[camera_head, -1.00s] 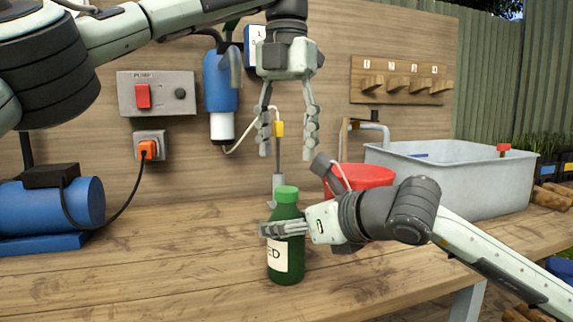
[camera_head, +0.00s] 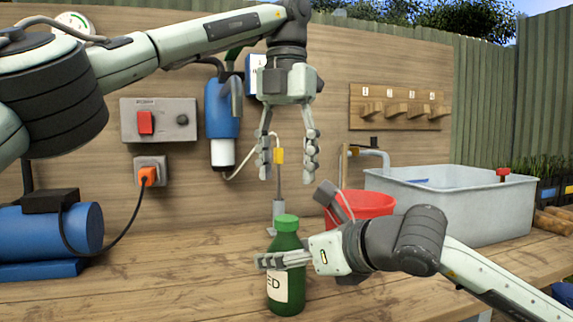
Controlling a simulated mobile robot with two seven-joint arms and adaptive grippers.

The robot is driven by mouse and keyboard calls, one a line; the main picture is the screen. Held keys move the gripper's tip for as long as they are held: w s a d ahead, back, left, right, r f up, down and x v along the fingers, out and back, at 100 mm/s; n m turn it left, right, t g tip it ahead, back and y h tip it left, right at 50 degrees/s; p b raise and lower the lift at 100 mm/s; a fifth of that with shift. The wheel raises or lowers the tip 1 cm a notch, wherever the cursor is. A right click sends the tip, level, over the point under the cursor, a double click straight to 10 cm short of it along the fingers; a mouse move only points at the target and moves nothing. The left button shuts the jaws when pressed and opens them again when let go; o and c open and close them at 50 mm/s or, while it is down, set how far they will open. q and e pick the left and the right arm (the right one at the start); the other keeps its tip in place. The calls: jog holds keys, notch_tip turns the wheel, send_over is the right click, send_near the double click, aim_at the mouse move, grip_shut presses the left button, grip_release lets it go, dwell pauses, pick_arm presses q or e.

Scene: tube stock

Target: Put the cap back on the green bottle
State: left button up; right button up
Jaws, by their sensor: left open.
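The green bottle (camera_head: 287,297) stands upright on the wooden bench, with a pale label on its front. A brighter green cap (camera_head: 286,223) sits on top of its neck; whether it is screwed tight I cannot tell. My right gripper (camera_head: 283,260) comes in from the right and is shut on the bottle's upper body, one finger across the front; the far finger is hidden behind the bottle. My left gripper (camera_head: 287,176) points straight down above the cap, open and empty, with a clear gap between its fingertips and the cap.
A metal rod stand (camera_head: 279,210) rises just behind the bottle. A red bucket (camera_head: 370,204) and a grey basin (camera_head: 475,210) stand to the right. A blue cylinder tank (camera_head: 85,232) lies at the left. The bench (camera_head: 170,280) left of the bottle is clear.

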jog(key=v, duration=1.1)
jog(key=shift+s, duration=0.2)
jog(key=shift+d, duration=0.2)
